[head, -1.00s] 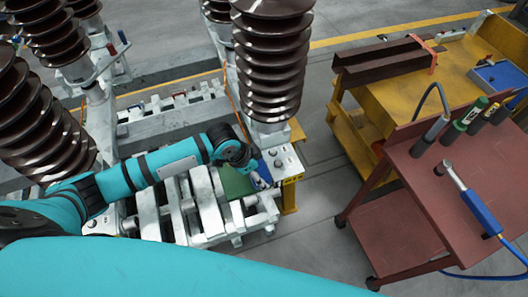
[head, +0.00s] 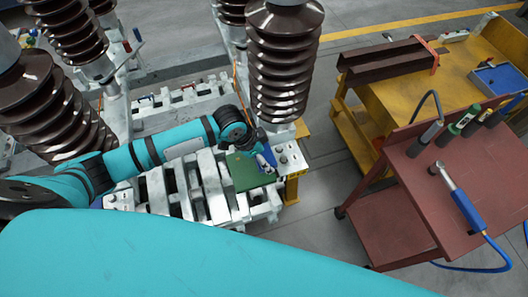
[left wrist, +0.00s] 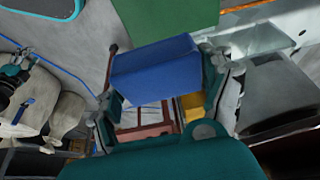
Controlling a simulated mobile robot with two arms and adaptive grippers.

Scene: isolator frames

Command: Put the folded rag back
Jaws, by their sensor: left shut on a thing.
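The folded rag seems to be the blue block-shaped thing (left wrist: 155,68) in the left wrist view. My left gripper (left wrist: 162,82) is shut on it, with one finger on each side. In the head view my left gripper (head: 261,156) is at the right end of the pale metal frame, beside a flat green piece (head: 243,172). Only a little of the blue rag (head: 269,167) shows there, partly hidden by the gripper. I cannot tell whether it touches the surface beneath. My right gripper is not in view.
A brown ribbed insulator (head: 282,65) stands close behind my left gripper. The pale slatted frame (head: 215,185) lies under my arm. A red-brown trolley (head: 430,185) with tools and a yellow cart (head: 400,95) stand to the right, with open floor (head: 322,190) between.

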